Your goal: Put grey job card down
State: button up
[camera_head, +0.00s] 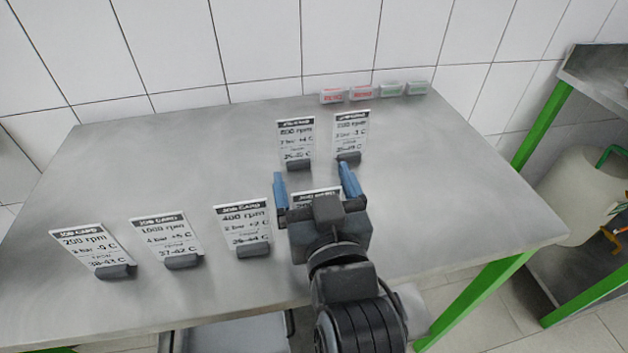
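Several white job cards with dark headers stand in dark grey bases on the steel table. In the front row are a 200 rpm card (91,248), a 1000 rpm card (165,236) and a 400 rpm card (243,224). A further card (315,195) is mostly hidden behind my gripper's body. Two more cards, a left one (296,140) and a right one (350,131), stand farther back. My gripper (309,172) has its blue fingers spread wide, on either side of the partly hidden card, with visible room beside it. I cannot tell which card is the grey one.
The steel table (440,190) is clear on the right and at the back left. Two red and two green small blocks (361,93) lie along its back edge by the tiled wall. Another bench (600,75) and a pale tank (575,185) stand to the right.

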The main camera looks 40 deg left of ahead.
jog(key=shift+o, duration=0.8)
jog(key=shift+r, duration=0.2)
jog(key=v, duration=1.2)
jog(key=s+d+f+m+t+h, duration=0.1)
jog(key=s+d+f+m+h, duration=0.15)
jog(key=d, duration=0.45)
jog(key=s+d+f+m+t+h, duration=0.1)
jog(key=d+f+h, duration=0.15)
jog(key=d, duration=0.45)
jog(key=s+d+f+m+t+h, duration=0.1)
jog(key=d+f+h, duration=0.15)
jog(key=d, duration=0.45)
jog(key=s+d+m+h, duration=0.5)
jog(key=s+d, duration=0.8)
jog(key=s, duration=0.3)
jog(key=shift+r+h+b, duration=0.4)
jog(key=shift+h+b, duration=0.05)
jog(key=shift+h, duration=0.2)
